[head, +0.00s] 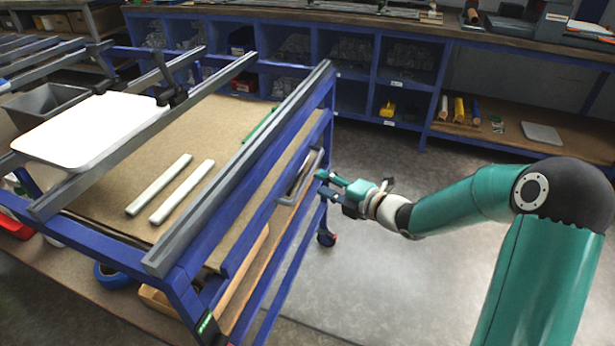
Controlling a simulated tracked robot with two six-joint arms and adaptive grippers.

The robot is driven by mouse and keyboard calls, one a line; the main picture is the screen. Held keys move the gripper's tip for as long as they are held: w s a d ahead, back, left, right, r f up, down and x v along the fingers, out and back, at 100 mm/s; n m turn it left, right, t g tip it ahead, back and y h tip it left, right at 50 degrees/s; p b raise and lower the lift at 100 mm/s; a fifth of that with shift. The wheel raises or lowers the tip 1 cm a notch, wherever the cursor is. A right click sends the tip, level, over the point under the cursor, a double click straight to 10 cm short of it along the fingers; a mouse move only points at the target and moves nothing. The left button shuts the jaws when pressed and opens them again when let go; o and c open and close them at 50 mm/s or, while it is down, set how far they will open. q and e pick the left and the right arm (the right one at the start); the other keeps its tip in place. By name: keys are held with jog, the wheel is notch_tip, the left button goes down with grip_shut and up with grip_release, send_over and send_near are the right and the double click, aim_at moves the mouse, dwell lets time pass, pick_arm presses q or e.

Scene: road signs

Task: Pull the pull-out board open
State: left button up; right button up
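The pull-out board (285,217) sits within the blue cart, under its top. Only a narrow brown strip of it shows between the blue rails. Its grey bar handle (318,160) stands out from the cart's right side. My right gripper (321,183) comes in from the right, with its fingers pointing left at the handle. The fingers look apart, with a gap between them, and they are close to the bar. I cannot tell whether they touch it. My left gripper is not in view.
The cart's top carries grey rails (250,160), two pale bars (182,192) and a white panel (92,130). Blue shelving (375,75) with bins stands along the back. The grey floor (400,280) to the right of the cart is clear, apart from my arm above it.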

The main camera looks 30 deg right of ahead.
aim_at(308, 174)
jog(key=x, duration=0.6)
grip_shut()
jog(key=shift+f, duration=0.1)
